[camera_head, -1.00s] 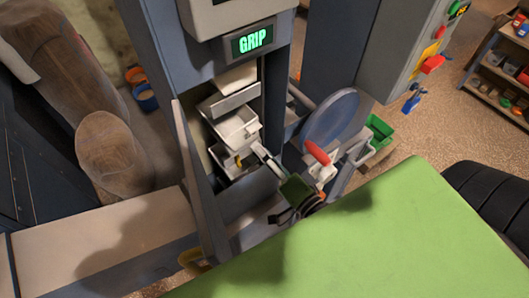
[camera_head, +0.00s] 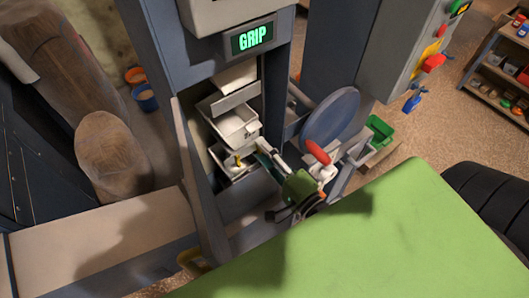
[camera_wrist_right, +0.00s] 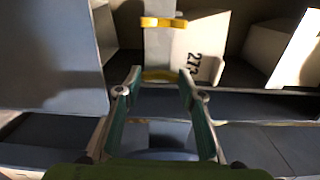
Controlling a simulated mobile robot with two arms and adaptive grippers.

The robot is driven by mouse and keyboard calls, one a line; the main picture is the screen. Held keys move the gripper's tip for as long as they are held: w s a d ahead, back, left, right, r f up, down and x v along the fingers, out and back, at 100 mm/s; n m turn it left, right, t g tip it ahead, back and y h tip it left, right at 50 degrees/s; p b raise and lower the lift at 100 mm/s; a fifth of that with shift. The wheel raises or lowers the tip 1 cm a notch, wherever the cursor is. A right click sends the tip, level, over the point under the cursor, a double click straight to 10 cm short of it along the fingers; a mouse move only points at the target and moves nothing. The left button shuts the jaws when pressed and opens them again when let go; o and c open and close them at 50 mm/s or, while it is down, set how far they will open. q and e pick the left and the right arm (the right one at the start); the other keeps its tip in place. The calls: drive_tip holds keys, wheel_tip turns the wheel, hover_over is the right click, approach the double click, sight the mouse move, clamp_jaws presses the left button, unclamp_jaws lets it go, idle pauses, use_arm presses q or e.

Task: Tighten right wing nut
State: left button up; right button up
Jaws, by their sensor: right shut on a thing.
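Two yellow wing nuts show in the right wrist view. The nearer one (camera_wrist_right: 158,76) sits between my right gripper's (camera_wrist_right: 160,76) teal fingertips, which are shut on it. The other wing nut (camera_wrist_right: 163,22) is farther up the picture on the same grey strip, clear of the fingers; a yellow one also shows in the head view (camera_head: 237,160). The white bucket (camera_wrist_right: 202,45) with dark digits is just beyond the fingertips. In the head view my right gripper (camera_head: 263,150) reaches up-left into the elevator opening; the held nut is hidden there. My left gripper is out of view.
The elevator housing (camera_head: 208,221) has side walls close around the opening. A grey-blue wheel (camera_head: 331,116) and a red handle (camera_head: 317,151) stand close beside my right gripper. A control box (camera_head: 398,50) is at upper right.

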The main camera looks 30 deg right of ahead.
drive_tip(key=o, duration=1.1)
drive_tip(key=s, duration=0.4)
drive_tip(key=s+d, duration=0.1)
drive_tip(key=s, duration=0.7)
drive_tip(key=shift+d, duration=0.35)
